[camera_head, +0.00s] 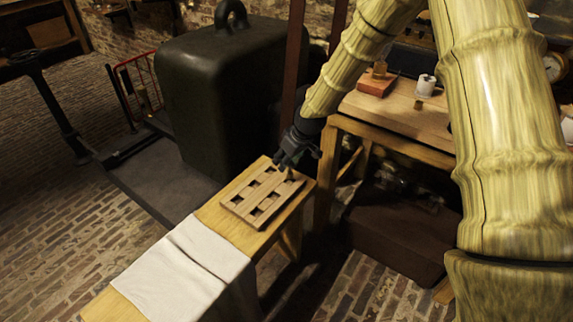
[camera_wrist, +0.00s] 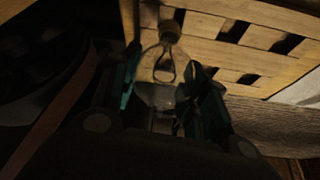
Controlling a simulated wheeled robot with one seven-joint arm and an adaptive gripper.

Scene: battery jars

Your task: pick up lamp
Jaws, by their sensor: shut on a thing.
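The lamp (camera_wrist: 160,72) is a clear glass bulb with a loop-shaped filament and a brass-coloured cap. In the wrist view it sits between the two fingers of my gripper (camera_wrist: 158,92), which is shut on it. The cap points toward the wooden rack (camera_wrist: 248,60), whose square holes show behind it. I cannot tell whether the cap touches the rack. In the head view my gripper (camera_head: 288,165) is over the far end of the rack (camera_head: 236,205), and the lamp is mostly hidden there.
The rack lies on a narrow wooden bench (camera_head: 262,243) with a white cloth (camera_head: 180,272) nearer the front. A large dark tank (camera_head: 225,100) stands close on the left. A wooden table (camera_head: 400,118) on the right holds a red block (camera_head: 376,85) and a white jar (camera_head: 426,85).

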